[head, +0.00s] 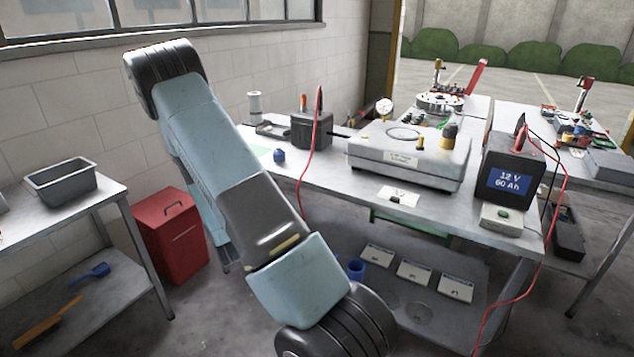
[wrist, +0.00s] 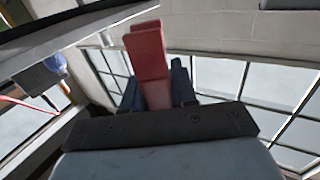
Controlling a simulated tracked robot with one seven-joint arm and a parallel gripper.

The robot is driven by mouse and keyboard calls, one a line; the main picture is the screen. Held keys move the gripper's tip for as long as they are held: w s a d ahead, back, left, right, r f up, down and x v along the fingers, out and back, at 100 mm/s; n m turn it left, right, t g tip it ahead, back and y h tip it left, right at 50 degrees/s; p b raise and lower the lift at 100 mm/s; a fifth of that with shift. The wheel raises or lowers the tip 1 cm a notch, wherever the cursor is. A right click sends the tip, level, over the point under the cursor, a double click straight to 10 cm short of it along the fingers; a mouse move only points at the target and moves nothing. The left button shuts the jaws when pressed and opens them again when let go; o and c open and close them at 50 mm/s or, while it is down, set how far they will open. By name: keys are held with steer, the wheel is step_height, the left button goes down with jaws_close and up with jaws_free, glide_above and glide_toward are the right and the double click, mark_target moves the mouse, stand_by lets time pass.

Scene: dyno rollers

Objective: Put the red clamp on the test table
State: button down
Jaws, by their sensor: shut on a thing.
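The red clamp (wrist: 148,62) is between the dark fingers of my gripper (wrist: 155,92) in the wrist view. My gripper is shut on it, and its long flat red part sticks out past the fingertips. The clamp's lower part is hidden by the fingers. In the head view my arm bends down to the bottom edge, and neither my gripper nor the held clamp shows. The long grey table (head: 340,183), which I take for the test table, stands in the middle. I cannot tell the clamp's distance from it.
A red bin (head: 172,238) and a side bench (head: 112,190) are at left. The table's front left is fairly clear.

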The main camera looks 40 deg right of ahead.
steer(key=s+d+r+m+g+h, duration=0.35)
steer(key=d+r+h, duration=0.2)
steer(key=d, duration=0.35)
steer(key=s+d+r+m+g+h, duration=0.2)
steer(key=s+d+r+m+h, duration=0.15)
steer(key=d+r, duration=0.4)
steer(key=s+d+r+m+g+h, duration=0.4)
steer(key=s+d+g, duration=0.3)
steer(key=s+d, duration=0.6)
steer(key=shift+s+d+r+m, duration=0.15)
steer(key=shift+s+r+m, duration=0.1)
steer(key=shift+r+m, duration=0.3)
